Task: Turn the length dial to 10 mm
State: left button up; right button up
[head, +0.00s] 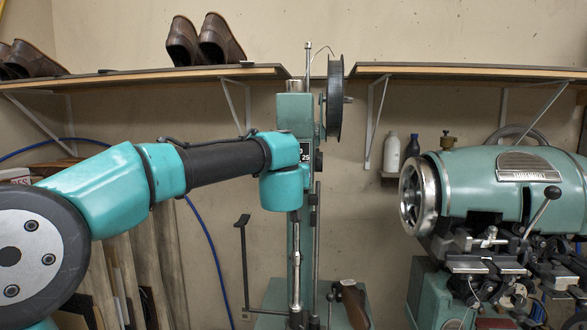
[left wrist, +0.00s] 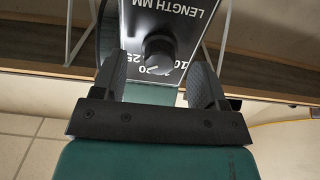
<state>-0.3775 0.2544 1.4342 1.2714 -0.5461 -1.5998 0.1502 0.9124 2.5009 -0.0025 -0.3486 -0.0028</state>
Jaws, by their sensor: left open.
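The length dial is a dark round knob (left wrist: 158,48) on a black plate (left wrist: 190,18) lettered LENGTH MM in the left wrist view. Numbers including 10, 20 and 25 show around the knob; its exact setting is hard to read. My left gripper (left wrist: 160,88) is open, with its two dark fingers apart on either side of the knob and nothing clearly held between them. In the head view, my left wrist covers most of the plate (head: 307,153) on the green stitcher column (head: 294,235), and the fingers are hidden. My right gripper is not in view.
A black wire spool (head: 335,98) stands at the column's upper right. Wall shelves (head: 150,76) with brown shoes (head: 205,40) run behind. A green machine with a handwheel (head: 418,195) stands at the right. Open space lies between it and the column.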

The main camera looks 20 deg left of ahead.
pick_arm(q)
jog(key=shift+w+a, duration=0.2)
jog(key=shift+w, duration=0.95)
jog(key=c, duration=0.9)
